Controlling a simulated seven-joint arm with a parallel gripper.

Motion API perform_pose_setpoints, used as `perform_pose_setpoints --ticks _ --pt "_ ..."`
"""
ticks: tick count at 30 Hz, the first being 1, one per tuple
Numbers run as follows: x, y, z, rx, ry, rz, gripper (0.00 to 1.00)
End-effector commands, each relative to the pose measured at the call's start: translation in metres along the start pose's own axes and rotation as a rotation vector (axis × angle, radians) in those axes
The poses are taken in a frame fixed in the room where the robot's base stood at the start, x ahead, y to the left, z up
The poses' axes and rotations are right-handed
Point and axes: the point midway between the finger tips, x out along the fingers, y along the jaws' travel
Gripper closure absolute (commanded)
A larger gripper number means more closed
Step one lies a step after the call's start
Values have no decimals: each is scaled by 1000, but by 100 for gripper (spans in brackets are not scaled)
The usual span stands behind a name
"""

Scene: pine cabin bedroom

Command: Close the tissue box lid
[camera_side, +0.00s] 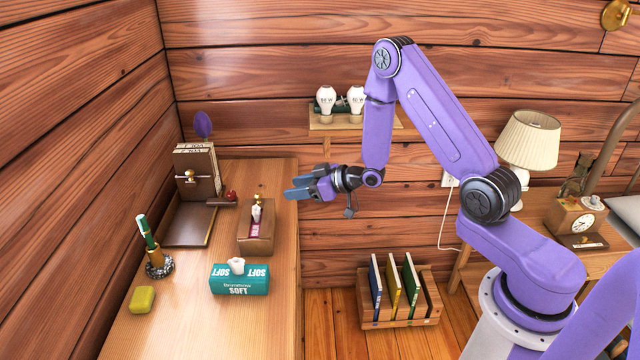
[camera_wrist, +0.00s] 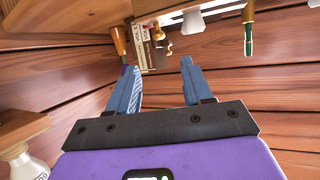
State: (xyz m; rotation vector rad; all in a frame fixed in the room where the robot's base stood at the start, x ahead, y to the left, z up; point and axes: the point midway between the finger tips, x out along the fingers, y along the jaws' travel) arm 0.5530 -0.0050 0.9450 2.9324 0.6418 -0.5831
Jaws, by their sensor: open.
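A teal tissue box (camera_side: 240,286) marked SOFT stands on the wooden desk, with a white tissue (camera_side: 236,265) sticking up from its top. Its tissue also shows near the top of the wrist view (camera_wrist: 197,28), where the scene appears upside down. I cannot make out a separate lid on this box. Behind it stands a small brown wooden box (camera_side: 262,243) with a knobbed, pinkish item at its top. My gripper (camera_side: 288,189) is open and empty, above the desk's right edge, apart from both boxes. Its two blue fingers spread apart in the wrist view (camera_wrist: 158,68).
A brown upright panel with a knob (camera_side: 190,176) and a flat base stands at the back left of the desk, books behind it. A pen holder (camera_side: 159,264) and a yellow block (camera_side: 142,299) stand at left. Bulbs (camera_side: 326,101) sit on a wall shelf.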

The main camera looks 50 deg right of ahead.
Motion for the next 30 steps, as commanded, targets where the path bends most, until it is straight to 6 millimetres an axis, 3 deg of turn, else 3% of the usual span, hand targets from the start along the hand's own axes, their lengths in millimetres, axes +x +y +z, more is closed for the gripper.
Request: perform_pose_setpoints --ticks 6,12,25,30 --pt "-39 0 0 1 1 2 50" --pt "-58 0 0 0 1 1 50" --pt "-61 -1 0 -2 0 -1 50" --pt "-58 -11 -3 -41 -54 -23 50"
